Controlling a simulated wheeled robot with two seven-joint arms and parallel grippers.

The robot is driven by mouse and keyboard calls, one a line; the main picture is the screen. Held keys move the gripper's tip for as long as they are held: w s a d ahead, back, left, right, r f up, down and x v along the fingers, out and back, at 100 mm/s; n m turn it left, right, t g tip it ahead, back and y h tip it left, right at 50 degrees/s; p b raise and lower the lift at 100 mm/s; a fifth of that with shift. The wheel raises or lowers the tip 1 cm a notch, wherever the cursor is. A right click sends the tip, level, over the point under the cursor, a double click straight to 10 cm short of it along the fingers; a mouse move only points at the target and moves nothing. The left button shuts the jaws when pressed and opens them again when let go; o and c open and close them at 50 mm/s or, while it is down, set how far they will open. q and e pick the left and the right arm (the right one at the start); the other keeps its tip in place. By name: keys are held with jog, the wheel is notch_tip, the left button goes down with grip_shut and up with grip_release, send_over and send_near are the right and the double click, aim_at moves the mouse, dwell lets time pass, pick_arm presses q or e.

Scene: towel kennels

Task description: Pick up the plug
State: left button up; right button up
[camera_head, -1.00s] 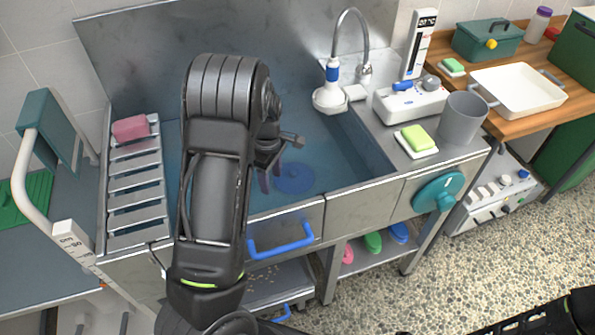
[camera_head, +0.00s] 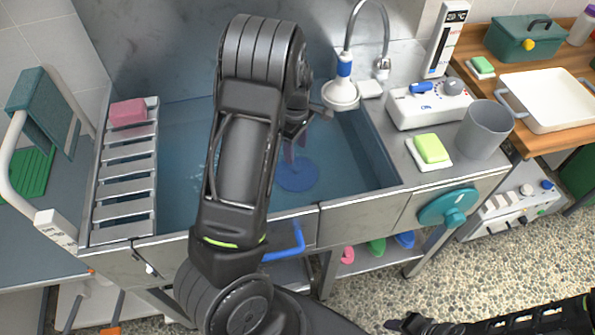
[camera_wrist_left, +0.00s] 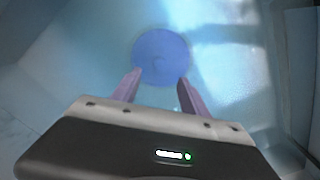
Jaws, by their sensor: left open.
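The plug (camera_head: 297,175) is a round, flat blue disc low in the sink basin (camera_head: 362,140). It also shows in the left wrist view as a blue disc (camera_wrist_left: 160,52) with a small mark at its centre. My left gripper (camera_head: 289,158) reaches down into the basin just above the plug. In the left wrist view, the left gripper's two purple fingers (camera_wrist_left: 158,80) are apart with nothing between them, their tips near the disc's lower edge. I cannot tell the exact height gap. My right gripper (camera_head: 408,324) is at the bottom edge, dark and partly cut off.
The basin's metal walls surround my left gripper. A slatted rack (camera_head: 125,175) with a pink sponge (camera_head: 128,112) lies at the left. A tap with a white shower head (camera_head: 341,94) hangs at the back right. A green soap (camera_head: 431,148) and grey cup (camera_head: 484,130) stand right.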

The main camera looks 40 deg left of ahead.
aim_at(296, 166)
pick_arm(q)
jog(key=shift+f, duration=1.15)
jog(key=shift+f+p, duration=0.55)
jog(key=shift+f, duration=2.1)
jog(key=shift+c, duration=0.5)
grip_shut()
